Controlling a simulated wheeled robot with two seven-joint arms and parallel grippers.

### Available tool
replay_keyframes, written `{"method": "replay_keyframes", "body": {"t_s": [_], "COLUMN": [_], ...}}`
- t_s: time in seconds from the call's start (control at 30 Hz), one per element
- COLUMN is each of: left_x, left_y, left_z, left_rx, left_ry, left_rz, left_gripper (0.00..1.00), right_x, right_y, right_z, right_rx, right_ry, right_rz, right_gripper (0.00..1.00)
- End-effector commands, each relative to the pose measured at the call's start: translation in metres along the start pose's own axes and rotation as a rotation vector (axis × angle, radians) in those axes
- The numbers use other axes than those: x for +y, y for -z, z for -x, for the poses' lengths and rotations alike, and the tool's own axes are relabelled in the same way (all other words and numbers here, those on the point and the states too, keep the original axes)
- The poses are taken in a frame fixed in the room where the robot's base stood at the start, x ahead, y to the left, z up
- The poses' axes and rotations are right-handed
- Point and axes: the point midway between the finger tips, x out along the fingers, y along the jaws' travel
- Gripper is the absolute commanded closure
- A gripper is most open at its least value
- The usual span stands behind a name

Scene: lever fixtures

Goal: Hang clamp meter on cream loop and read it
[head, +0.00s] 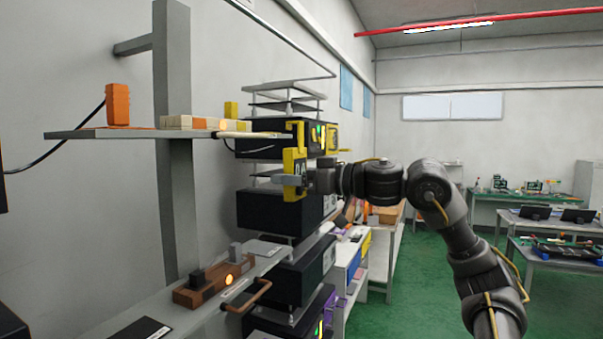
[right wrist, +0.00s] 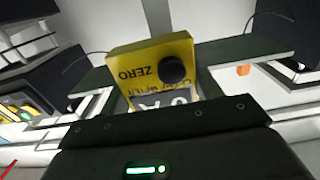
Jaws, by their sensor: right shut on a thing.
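The yellow clamp meter (head: 293,160) is upright beside the right end of the upper shelf. Its hook-like jaw is at the top, near shelf height. In the right wrist view the meter (right wrist: 150,62) shows the word ZERO, a black knob and part of a display, with its lower part hidden by my gripper. My right gripper (head: 296,180) is shut on the meter's body. A thin cream length (head: 250,134), perhaps the cream loop, runs along the shelf edge toward the jaw. I cannot tell whether it passes inside the jaw. My left gripper is not in view.
The upper shelf (head: 90,134) carries an orange device (head: 118,105) and a cream-and-orange block (head: 190,123). A dark cable hangs below it. Black equipment boxes (head: 265,210) are stacked behind the meter.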

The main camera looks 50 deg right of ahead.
Motion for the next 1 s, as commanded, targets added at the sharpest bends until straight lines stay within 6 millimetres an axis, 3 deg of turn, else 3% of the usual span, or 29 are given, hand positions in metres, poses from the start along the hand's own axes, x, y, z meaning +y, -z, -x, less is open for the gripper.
{"method": "replay_keyframes", "body": {"t_s": [1.0], "left_x": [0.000], "left_y": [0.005], "left_z": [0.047], "left_rx": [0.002], "left_ry": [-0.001], "left_rz": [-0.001], "left_gripper": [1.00], "right_x": [0.000], "right_y": [0.003], "right_z": [-0.087], "right_rx": [0.002], "right_ry": [0.000], "right_rz": [-0.001], "right_gripper": [0.65]}}
